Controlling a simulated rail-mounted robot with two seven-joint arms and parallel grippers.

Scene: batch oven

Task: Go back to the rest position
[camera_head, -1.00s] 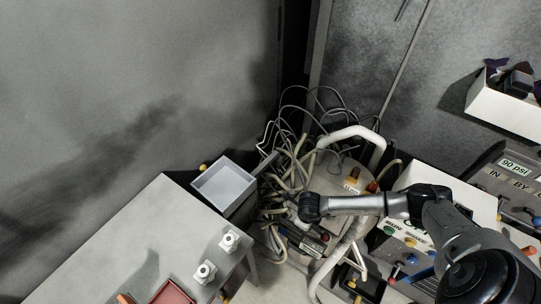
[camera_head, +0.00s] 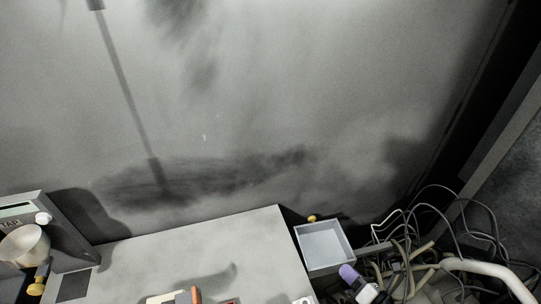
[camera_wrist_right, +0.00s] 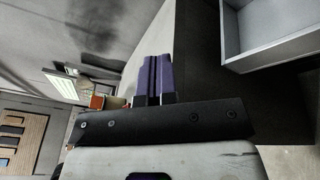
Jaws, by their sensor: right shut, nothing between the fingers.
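My right gripper (camera_head: 349,274) shows at the bottom right of the head view, with its purple fingers below the grey open bin. In the right wrist view its two purple fingers (camera_wrist_right: 154,76) lie side by side, shut with nothing between them. My left gripper is not in view. No rest position is marked in these frames.
The open grey bin (camera_head: 325,246) hangs by the table's right end; its wall also shows in the right wrist view (camera_wrist_right: 268,48). The grey table (camera_head: 215,245) is mostly clear. Tangled cables (camera_head: 440,225) and a pale pipe (camera_head: 490,268) lie at right. A panel with a cup (camera_head: 24,246) stands at left.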

